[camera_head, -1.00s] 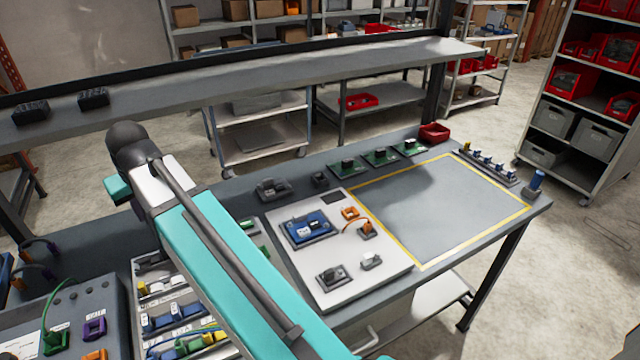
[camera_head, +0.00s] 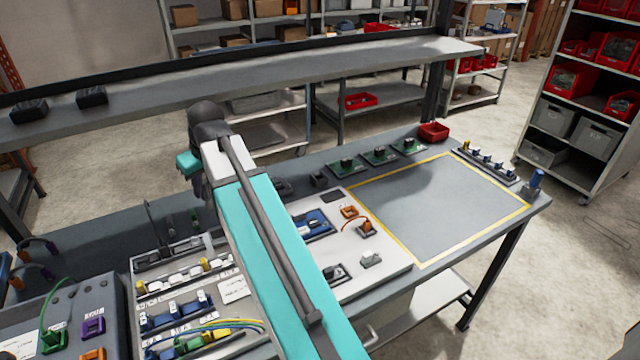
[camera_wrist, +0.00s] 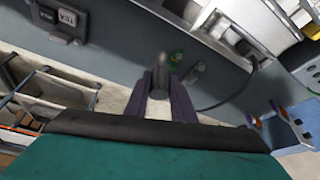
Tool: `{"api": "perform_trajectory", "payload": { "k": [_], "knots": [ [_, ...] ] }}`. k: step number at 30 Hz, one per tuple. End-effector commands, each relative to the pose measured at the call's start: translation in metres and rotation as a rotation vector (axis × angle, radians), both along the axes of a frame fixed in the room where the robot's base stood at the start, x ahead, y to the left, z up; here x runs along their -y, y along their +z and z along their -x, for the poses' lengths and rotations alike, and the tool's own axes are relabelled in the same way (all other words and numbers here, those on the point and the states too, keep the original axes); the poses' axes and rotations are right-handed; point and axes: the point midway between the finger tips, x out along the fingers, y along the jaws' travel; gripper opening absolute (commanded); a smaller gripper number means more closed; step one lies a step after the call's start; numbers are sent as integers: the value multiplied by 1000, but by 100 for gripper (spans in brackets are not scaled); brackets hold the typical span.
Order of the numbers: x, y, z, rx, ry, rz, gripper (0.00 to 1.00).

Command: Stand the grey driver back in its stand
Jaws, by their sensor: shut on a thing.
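My gripper (camera_wrist: 160,85) is shut on a dark grey, round-ended piece, the grey driver (camera_wrist: 160,70), which shows between the two fingers in the wrist view. The driver is above the grey bench strip. Its lower end is hidden. In the head view my arm covers the gripper and the driver. A small dark block (camera_head: 320,178) stands on the back of the bench, right of my arm. I cannot tell whether it is the driver's stand.
A tray of coloured modules (camera_head: 185,275) lies left of my arm. A white panel with small parts (camera_head: 395,268) lies right of it. A yellow-outlined area (camera_head: 450,205) is clear. A raised shelf (camera_head: 270,65) runs behind the bench. A black cable (camera_wrist: 240,85) arcs near my gripper.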

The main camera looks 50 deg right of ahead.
Motion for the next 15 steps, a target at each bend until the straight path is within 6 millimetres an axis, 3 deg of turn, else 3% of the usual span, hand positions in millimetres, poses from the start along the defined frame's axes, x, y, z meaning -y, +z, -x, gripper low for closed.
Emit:
{"api": "perform_trajectory", "payload": {
  "k": [1, 15],
  "knots": [
    [16, -2, 3, -1, -2, -1, 0],
    [137, -11, 43, 0, 41, 0, 0]
  ]
}}
